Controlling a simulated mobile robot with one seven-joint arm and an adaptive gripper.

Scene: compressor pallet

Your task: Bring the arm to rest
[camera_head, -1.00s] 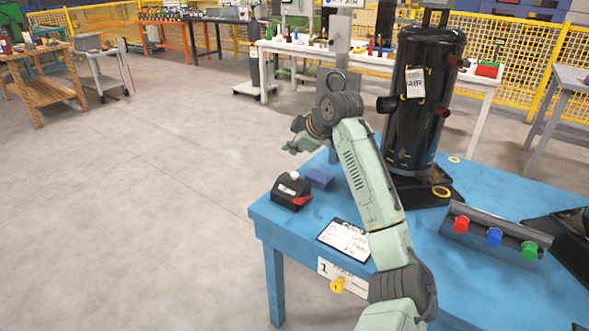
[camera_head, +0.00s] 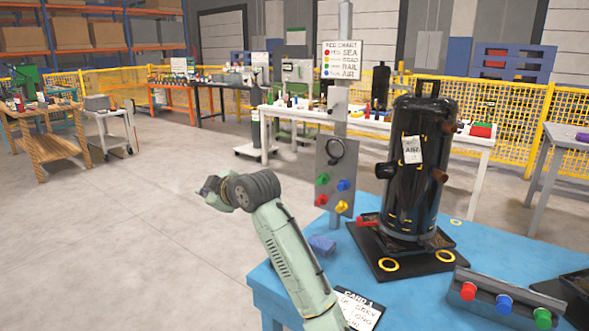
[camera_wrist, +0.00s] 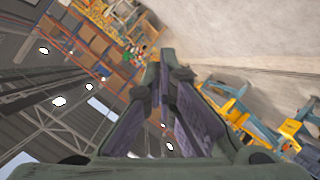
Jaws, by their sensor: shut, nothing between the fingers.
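My arm reaches up from the bottom of the head view, over the left end of the blue table, with its wrist raised above the floor left of the table. My gripper shows in the wrist view (camera_wrist: 160,70), with its two fingers meeting at the tips, shut and empty. Nothing touches the fingers.
The blue table (camera_head: 415,295) holds a black compressor (camera_head: 416,165) on a dark base. Behind my arm stands a post panel with coloured knobs (camera_head: 335,178). The floor (camera_head: 130,240) at left is clear.

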